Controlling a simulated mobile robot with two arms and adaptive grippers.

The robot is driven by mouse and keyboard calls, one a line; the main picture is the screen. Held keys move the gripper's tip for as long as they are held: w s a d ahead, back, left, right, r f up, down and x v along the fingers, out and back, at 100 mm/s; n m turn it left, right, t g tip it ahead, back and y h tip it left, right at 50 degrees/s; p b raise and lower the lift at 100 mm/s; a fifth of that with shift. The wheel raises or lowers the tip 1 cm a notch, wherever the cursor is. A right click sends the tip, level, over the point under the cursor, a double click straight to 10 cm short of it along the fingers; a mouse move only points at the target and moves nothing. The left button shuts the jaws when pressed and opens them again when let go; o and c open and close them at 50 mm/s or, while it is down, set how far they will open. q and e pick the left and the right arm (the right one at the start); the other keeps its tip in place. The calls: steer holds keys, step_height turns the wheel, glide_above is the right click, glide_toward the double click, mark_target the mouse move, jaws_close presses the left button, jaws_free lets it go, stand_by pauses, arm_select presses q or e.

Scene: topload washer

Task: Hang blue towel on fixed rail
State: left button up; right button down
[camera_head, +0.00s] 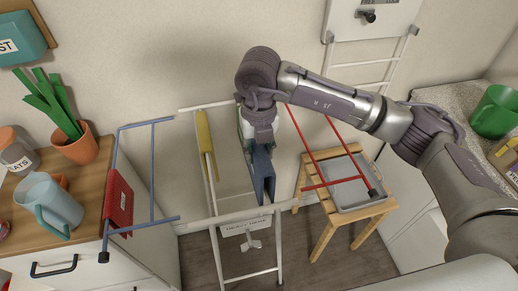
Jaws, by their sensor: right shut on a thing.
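My right gripper (260,148) points down at the middle of a white drying rack (238,214) and is shut on the blue towel (263,182). The towel hangs below the fingers in a narrow dark blue fold, among the rack's white rails. I cannot tell whether it touches a rail. A yellow towel (205,132) hangs on the rack to the left. A green and white piece (242,123) shows partly behind the gripper. My left gripper is out of view.
A blue frame (152,170) with a red towel (118,203) stands at left. A red frame (318,160) stands at right, by a wooden stool (318,245) with a grey tray (350,182). A counter (88,185) holds a jug (52,205) and a potted plant (75,150).

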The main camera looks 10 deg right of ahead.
steer(key=shift+f+b, duration=3.2)
steer(key=shift+f, duration=0.7)
steer(key=c, duration=0.7)
jaws_free()
